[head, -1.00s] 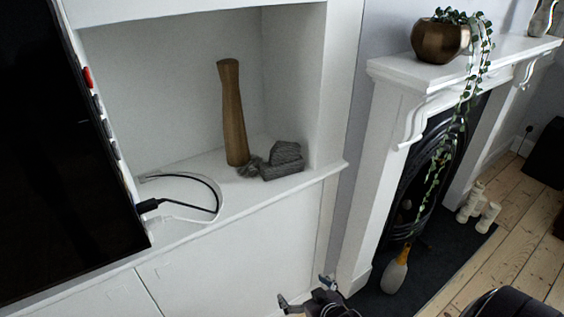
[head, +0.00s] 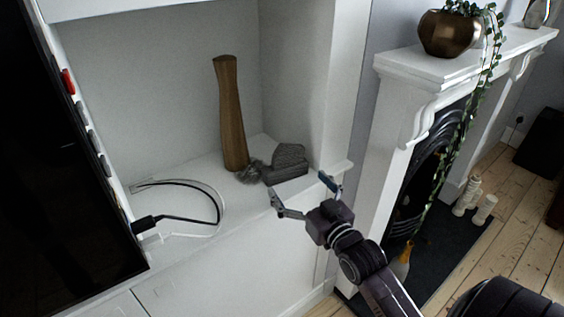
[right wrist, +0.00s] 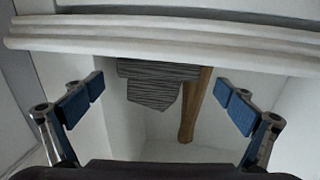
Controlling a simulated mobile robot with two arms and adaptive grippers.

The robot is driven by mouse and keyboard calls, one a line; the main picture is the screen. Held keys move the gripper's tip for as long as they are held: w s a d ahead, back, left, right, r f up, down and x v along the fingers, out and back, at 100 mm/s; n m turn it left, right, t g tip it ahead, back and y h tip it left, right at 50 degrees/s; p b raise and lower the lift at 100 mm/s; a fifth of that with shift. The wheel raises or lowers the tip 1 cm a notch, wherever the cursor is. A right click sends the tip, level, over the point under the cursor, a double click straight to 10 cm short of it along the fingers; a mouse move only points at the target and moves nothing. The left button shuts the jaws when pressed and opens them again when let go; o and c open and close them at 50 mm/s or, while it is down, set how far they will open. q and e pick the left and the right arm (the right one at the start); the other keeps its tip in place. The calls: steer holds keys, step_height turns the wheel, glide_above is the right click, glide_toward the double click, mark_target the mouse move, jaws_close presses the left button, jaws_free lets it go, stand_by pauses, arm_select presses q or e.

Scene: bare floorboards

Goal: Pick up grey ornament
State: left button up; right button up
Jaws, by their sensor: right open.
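The grey ornament (head: 287,163) is a striped, house-like block on the white alcove shelf, right of a tall wooden vase. In the right wrist view the ornament (right wrist: 152,84) shows between the fingers, beyond the shelf's edge moulding, with its lower part in that picture tapering to a point. My right gripper (head: 304,194) is open and empty, in front of the shelf edge and just short of the ornament. Its blue-padded fingers are spread wide in the right wrist view (right wrist: 158,98). My left gripper is not in view.
The wooden vase (head: 232,115) stands close left of the ornament, with a small grey fuzzy thing (head: 250,172) between them. A black cable (head: 180,221) lies farther left on the shelf (head: 222,204). The alcove's side wall (head: 298,80) is close on the right.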

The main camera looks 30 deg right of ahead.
mark_target(289, 170)
steer(key=shift+w+r, duration=0.15)
steer(key=shift+w, duration=0.5)
steer(key=shift+w+r, duration=0.1)
steer(key=shift+w, duration=0.2)
steer(key=shift+w+d+r, duration=0.15)
steer(key=shift+w, duration=0.45)
steer(key=w, duration=0.2)
steer(key=w+p, duration=0.1)
steer(key=w, duration=0.1)
steer(key=shift+d+r, duration=0.15)
steer(key=shift+d, duration=0.1)
steer(key=shift+w, duration=0.25)
steer(key=shift+c, duration=0.5)
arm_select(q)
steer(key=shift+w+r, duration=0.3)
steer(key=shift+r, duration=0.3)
arm_select(e)
steer(key=c, duration=0.8)
